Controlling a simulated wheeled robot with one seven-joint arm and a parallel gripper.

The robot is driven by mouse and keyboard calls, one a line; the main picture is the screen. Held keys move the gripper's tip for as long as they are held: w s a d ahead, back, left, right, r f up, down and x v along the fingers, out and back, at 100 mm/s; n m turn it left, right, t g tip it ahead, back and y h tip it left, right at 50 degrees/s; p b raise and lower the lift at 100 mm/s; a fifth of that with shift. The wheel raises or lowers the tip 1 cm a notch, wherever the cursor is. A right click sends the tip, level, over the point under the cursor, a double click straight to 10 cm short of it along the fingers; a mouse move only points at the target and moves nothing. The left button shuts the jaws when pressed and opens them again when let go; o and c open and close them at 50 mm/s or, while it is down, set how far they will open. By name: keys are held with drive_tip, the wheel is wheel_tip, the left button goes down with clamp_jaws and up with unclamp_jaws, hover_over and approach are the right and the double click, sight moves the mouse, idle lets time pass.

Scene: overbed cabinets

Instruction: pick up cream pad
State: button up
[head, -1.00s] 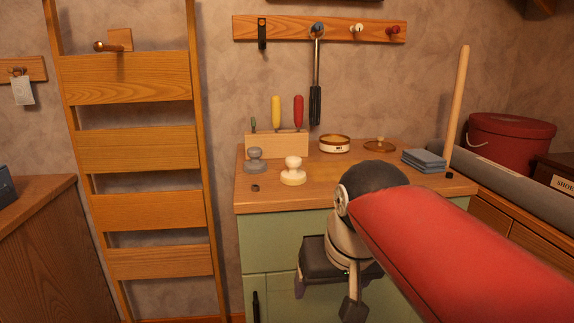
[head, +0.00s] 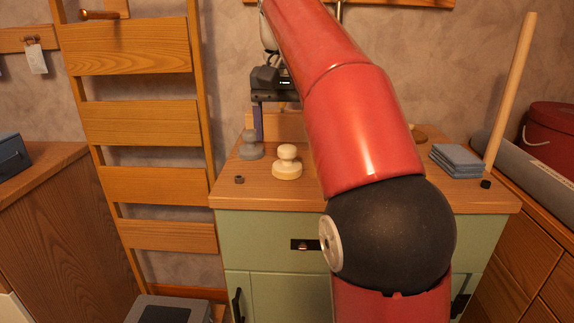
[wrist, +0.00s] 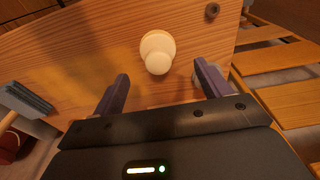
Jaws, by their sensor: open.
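The cream pad (head: 287,163) is a round pad with a knob on top. It stands upright on the wooden cabinet top, near the front edge. In the wrist view the cream pad (wrist: 157,50) lies just beyond the fingertips, roughly centred between them. My gripper (wrist: 161,76) is open with nothing between its fingers. In the head view my gripper (head: 276,132) points down above and behind the cream pad, apart from it. My red arm hides part of it and some of the cabinet top.
A similar grey pad (head: 250,147) stands close left of the cream pad. A small dark ring (head: 239,180) lies near the front edge. A stack of blue-grey cloths (head: 457,160) and an upright wooden rod (head: 511,90) are at the right.

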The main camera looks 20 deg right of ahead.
sight(287, 146)
wheel_tip(287, 146, down, 6)
drive_tip(key=shift+w+d+r+b, duration=0.15)
drive_tip(key=shift+r+b, duration=0.05)
drive_tip(key=shift+b, duration=0.8)
